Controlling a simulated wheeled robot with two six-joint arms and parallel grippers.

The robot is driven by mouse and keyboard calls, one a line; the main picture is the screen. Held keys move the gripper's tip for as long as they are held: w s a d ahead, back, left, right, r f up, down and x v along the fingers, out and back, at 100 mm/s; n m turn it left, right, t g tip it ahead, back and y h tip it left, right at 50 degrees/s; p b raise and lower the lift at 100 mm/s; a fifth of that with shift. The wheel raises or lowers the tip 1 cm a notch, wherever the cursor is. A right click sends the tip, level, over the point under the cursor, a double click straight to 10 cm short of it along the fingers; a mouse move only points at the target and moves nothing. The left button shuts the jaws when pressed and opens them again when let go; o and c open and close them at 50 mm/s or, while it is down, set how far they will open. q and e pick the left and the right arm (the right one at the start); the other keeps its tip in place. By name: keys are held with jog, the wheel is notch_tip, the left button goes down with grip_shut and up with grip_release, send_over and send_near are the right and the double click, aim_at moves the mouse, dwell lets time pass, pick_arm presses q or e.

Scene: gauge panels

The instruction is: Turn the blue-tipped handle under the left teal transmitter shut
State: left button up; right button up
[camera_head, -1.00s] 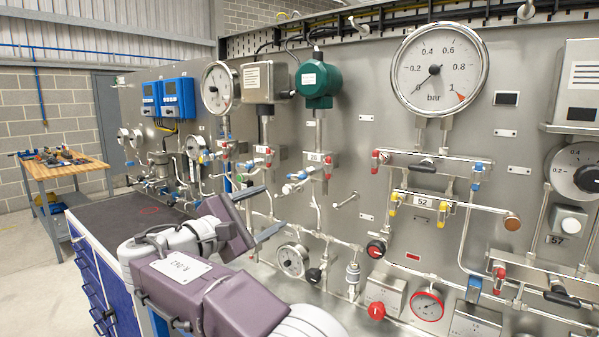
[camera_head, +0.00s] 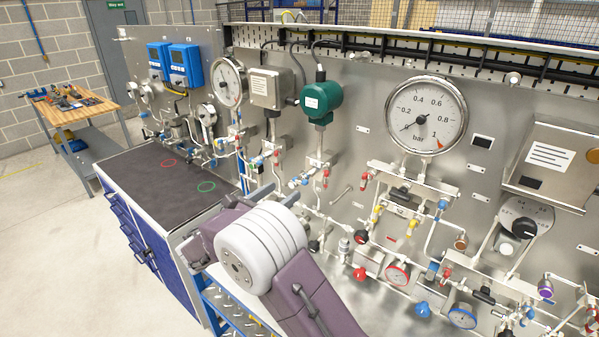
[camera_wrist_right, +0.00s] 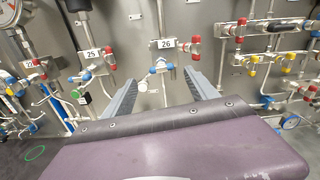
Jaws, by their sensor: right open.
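The teal transmitter (camera_head: 320,98) is mounted on the panel in the head view; I see only one teal one there. Below it is a valve block with red-tipped and blue-tipped handles. The blue-tipped handle (camera_head: 294,183) sits at the lower left of this block. In the right wrist view the blue-tipped handle (camera_wrist_right: 152,70) shows below the label 26, between my fingers in the picture. My right gripper (camera_wrist_right: 163,78) is open and empty, its fingers pointing at the panel. In the head view the right gripper (camera_head: 279,194) is partly hidden by my wrist. My left gripper is out of view.
A similar block labelled 25 (camera_wrist_right: 92,53) with red and blue tips is to the left. Block 26 has red tips (camera_wrist_right: 194,48) close to the right finger. A large bar gauge (camera_head: 427,115) and further valves are to the right. A dark-topped cabinet (camera_head: 150,180) stands at left.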

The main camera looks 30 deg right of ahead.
aim_at(298, 181)
jog(key=p+x, duration=0.3)
jog(key=x, duration=0.5)
jog(key=shift+s+r, duration=0.15)
jog(key=shift+d+p, duration=0.2)
jog(key=shift+p, duration=0.1)
jog(key=shift+c, duration=0.6)
jog(key=c, duration=1.2)
jog(key=m+b, duration=0.1)
jog(key=b, duration=0.1)
jog(key=shift+f+b, duration=0.35)
jog(key=shift+b, duration=0.05)
jog(key=shift+c, duration=0.2)
jog(key=shift+r+m, duration=0.3)
jog(key=o, duration=1.4)
jog(key=shift+c, duration=0.2)
